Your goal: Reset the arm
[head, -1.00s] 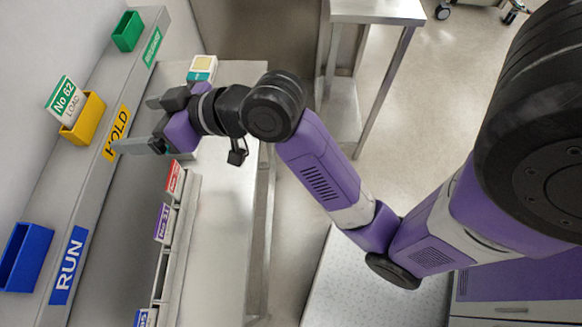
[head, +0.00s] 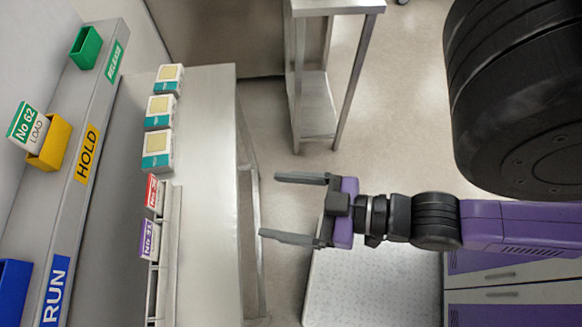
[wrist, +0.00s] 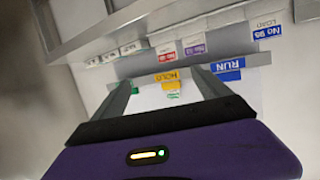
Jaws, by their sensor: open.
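My gripper (head: 283,206) is open and empty in the head view. Its fingers point left, over the floor to the right of the steel counter (head: 207,240). In the wrist view my gripper (wrist: 157,90) has both fingers spread, with nothing between the tips. My arm reaches in from the right side of the head view, clear of the counter and shelf. A green-and-white card No 62 (head: 28,127) stands in the yellow bin (head: 50,145) above the HOLD label.
The shelf also has a green bin (head: 86,47) and a blue bin (head: 14,290). Several white-and-teal boxes (head: 158,148) stand on the counter. Below them a rack (head: 165,270) holds a red card (head: 152,192) and a purple card (head: 148,239). A steel side table (head: 330,6) stands at the top.

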